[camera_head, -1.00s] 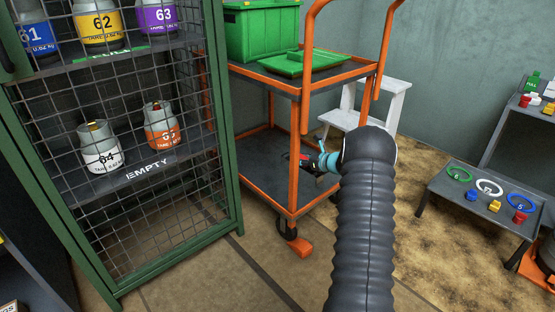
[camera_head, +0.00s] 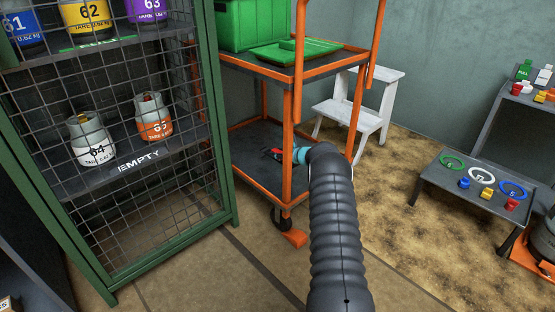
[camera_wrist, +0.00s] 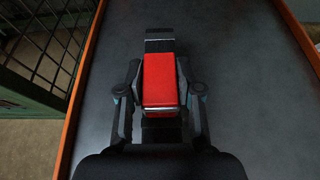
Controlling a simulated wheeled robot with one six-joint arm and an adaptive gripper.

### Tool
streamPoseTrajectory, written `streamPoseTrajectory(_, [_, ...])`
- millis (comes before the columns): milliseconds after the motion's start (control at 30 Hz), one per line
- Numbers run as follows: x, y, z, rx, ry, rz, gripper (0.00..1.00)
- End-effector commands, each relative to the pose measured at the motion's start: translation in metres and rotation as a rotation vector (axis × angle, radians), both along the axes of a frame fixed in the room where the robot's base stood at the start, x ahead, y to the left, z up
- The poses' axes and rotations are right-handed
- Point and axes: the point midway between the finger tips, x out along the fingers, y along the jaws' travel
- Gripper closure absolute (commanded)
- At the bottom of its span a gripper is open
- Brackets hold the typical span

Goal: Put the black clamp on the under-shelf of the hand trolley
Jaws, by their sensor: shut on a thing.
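The hand trolley has orange posts and a dark under-shelf (camera_head: 262,137), below a top deck with green goods. My gripper (camera_wrist: 160,103) is shut on the black clamp (camera_wrist: 159,45), which has a red block-like part between the fingers. In the head view my gripper (camera_head: 285,155) reaches in past the front orange post, over the under-shelf. The clamp shows there only as a small dark and red shape. The wrist view looks down on the grey shelf surface (camera_wrist: 240,70) below the clamp. I cannot tell whether the clamp touches it.
Orange trolley posts (camera_head: 288,150) stand close to my arm. A green wire cage (camera_head: 222,150) with gas cylinders is on the left. A white step stool (camera_head: 350,118) stands behind right, and a low grey table (camera_head: 430,188) with rings at right. The visible shelf around the clamp is bare.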

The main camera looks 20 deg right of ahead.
Motion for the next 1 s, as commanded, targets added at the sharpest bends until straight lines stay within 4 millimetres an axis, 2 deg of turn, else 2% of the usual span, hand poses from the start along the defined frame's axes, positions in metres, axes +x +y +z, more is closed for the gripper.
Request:
streamPoseTrajectory(33, [0.0, 0.0, -0.01, 0.001, 0.002, -0.001, 1.0])
streamPoseTrajectory(167, [0.0, 0.0, -0.023, 0.001, -0.001, 0.0, 1.0])
streamPoseTrajectory(533, [0.0, 0.0, -0.028, 0.0, -0.001, 0.0, 1.0])
streamPoseTrajectory(567, [0.0, 0.0, -0.028, 0.0, 0.0, 0.0, 0.63])
streamPoseTrajectory(600, [0.0, 0.0, -0.027, 0.001, 0.0, 0.0, 0.53])
streamPoseTrajectory(667, [0.0, 0.0, -0.027, 0.001, 0.0, 0.0, 0.4])
streamPoseTrajectory(1000, [0.0, -0.001, -0.025, 0.001, 0.0, -0.001, 0.4])
